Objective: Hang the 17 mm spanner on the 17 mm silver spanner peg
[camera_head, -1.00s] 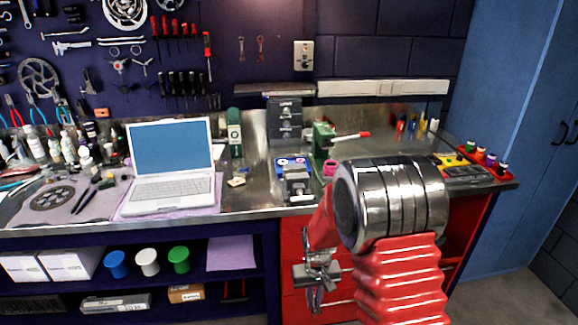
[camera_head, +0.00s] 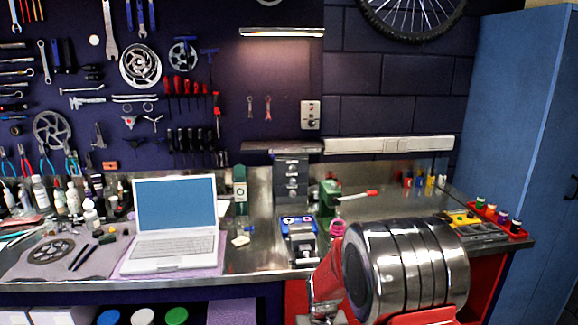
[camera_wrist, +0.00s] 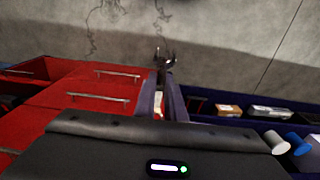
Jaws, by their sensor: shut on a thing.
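Two small spanner shapes hang on the dark wall board left of the socket. One is silver-grey (camera_head: 249,105) and one is reddish (camera_head: 267,107). I cannot read any size marks on them. My gripper (camera_head: 325,318) is at the bottom edge of the head view, low in front of the bench and mostly cut off. The gripper is well below and apart from the wall board.
A laptop (camera_head: 175,222), a blue-topped device (camera_head: 299,238) and a green vise (camera_head: 328,196) stand on the metal bench. Red drawers (camera_wrist: 98,97) front the bench.

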